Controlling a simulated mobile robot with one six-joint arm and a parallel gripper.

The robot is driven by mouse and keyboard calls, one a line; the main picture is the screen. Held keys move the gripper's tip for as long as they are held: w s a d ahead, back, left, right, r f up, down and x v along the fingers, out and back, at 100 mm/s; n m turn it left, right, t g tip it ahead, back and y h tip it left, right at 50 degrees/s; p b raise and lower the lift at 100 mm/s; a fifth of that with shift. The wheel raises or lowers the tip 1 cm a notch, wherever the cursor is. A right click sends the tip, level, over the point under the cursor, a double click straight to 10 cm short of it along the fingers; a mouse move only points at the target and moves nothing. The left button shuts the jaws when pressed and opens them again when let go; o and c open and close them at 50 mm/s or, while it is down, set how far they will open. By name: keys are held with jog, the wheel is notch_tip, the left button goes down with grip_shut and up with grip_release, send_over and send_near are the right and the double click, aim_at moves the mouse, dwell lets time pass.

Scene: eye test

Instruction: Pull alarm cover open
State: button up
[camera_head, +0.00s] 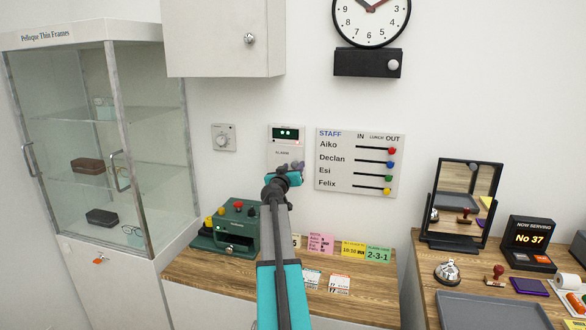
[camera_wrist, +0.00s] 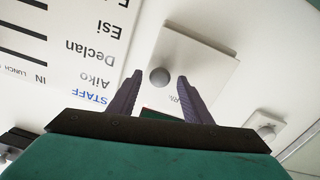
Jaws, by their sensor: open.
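The alarm box (camera_head: 286,150) is a white wall unit with a dark green-lit display at its top and an ALARM label below. In the wrist view its white cover (camera_wrist: 205,75) appears upside down, with a round grey knob (camera_wrist: 160,76) on it. The cover looks shut. My gripper (camera_head: 290,167) is in front of the box's lower part and hides it in the head view. In the wrist view my gripper (camera_wrist: 160,75) is open, one finger on each side of the knob in the picture. I cannot tell whether the fingers touch it.
The staff board (camera_head: 360,162) is close on the right. A thermostat-like dial (camera_head: 223,138) is on the left. A wall cabinet (camera_head: 222,40) hangs above left. A green machine (camera_head: 228,230) and several cards stand on the wooden counter (camera_head: 190,272) below.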

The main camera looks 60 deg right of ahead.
grip_shut()
jog(key=shift+s+f+g+b, duration=0.1)
jog(key=shift+s+g+b, duration=0.15)
jog(key=shift+b, duration=0.3)
